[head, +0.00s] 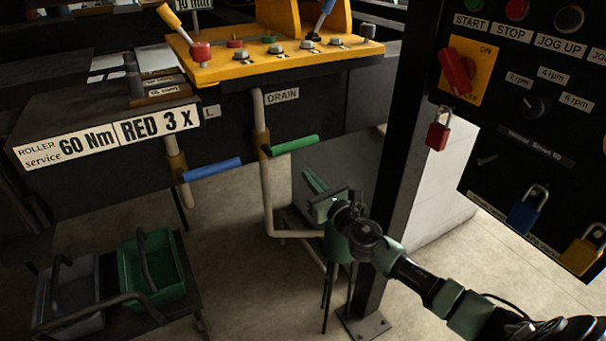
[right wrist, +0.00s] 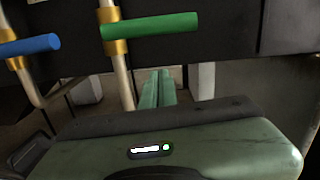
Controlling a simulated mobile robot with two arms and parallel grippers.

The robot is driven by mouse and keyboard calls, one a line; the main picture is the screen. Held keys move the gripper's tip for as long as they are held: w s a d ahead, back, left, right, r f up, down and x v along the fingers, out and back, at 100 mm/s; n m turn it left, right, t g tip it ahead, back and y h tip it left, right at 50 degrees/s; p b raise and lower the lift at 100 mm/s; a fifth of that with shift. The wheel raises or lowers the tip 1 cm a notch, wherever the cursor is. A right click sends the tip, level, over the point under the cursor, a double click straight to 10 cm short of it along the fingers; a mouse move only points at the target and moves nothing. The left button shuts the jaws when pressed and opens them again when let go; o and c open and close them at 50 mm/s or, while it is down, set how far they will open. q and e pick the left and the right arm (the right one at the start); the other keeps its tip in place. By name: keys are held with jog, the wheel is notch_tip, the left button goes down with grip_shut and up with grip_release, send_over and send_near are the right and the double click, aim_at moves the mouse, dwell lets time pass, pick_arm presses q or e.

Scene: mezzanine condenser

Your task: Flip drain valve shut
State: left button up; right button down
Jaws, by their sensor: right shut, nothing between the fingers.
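The drain valve has a green handle (head: 294,144) on a brass body around a pale vertical pipe, just below the DRAIN label (head: 283,95). The handle sticks out to the right, roughly crosswise to the pipe. It also shows in the right wrist view (right wrist: 155,26), beyond my fingers. My right gripper (head: 308,174) is shut and empty, below the handle's right part in the head view. Its green fingers lie together in the right wrist view (right wrist: 158,85); I see no contact with the handle. My left gripper is not in view.
A blue-handled valve (head: 212,169) sits on the pipe to the left. A dark post (head: 397,160) stands right of the drain valve, with a control panel (head: 530,120) bearing padlocks beyond it. Green (head: 152,268) and grey (head: 72,300) baskets stand at lower left.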

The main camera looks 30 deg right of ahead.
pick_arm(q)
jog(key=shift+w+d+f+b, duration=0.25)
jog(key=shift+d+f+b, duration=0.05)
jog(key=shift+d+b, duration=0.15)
pick_arm(e)
jog(key=s, duration=0.7)
jog(key=shift+d+f, duration=0.2)
jog(key=shift+d, duration=0.2)
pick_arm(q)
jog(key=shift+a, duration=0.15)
